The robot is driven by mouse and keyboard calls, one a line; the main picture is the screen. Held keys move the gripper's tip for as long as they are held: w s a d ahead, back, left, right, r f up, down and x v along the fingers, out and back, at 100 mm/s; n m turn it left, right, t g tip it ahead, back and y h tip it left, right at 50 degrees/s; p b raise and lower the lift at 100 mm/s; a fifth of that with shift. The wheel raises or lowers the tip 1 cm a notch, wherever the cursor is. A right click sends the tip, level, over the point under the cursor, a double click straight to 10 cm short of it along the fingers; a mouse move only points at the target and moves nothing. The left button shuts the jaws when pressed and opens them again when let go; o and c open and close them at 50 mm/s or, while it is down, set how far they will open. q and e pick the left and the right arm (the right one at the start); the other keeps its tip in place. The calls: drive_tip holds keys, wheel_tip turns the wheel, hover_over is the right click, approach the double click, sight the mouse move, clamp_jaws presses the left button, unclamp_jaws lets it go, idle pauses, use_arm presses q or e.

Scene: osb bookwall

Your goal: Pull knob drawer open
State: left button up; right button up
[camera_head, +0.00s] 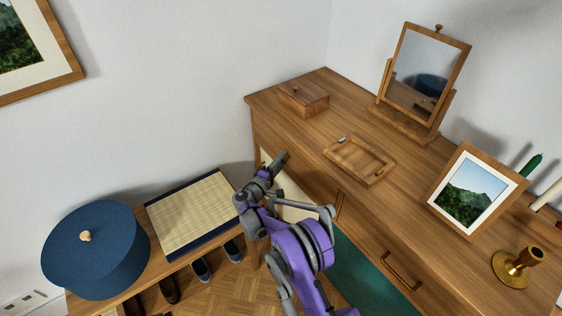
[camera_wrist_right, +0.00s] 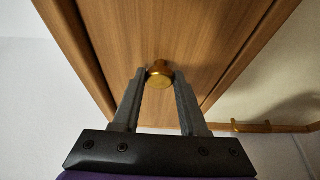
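The knob drawer's wooden front (camera_wrist_right: 200,35) fills the upper middle of the right wrist view, with a round brass knob (camera_wrist_right: 160,76) on it. My right gripper (camera_wrist_right: 161,76) is open, with one grey finger on each side of the knob. Narrow gaps seem to show beside the knob; I cannot tell how deep it sits between the fingers. In the head view my right gripper (camera_head: 273,165) is at the left end of the wooden dresser's (camera_head: 320,85) front, and it and the arm hide the knob. My left gripper is not in view.
On the dresser stand a small knobbed box (camera_head: 304,98), a tray (camera_head: 360,160), a tilting mirror (camera_head: 427,75), a framed picture (camera_head: 470,195) and a brass candlestick (camera_head: 517,265). A low bench (camera_head: 170,270) with a blue round box (camera_head: 95,250) and shoes stands left.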

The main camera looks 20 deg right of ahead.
clamp_jaws()
idle(1.0)
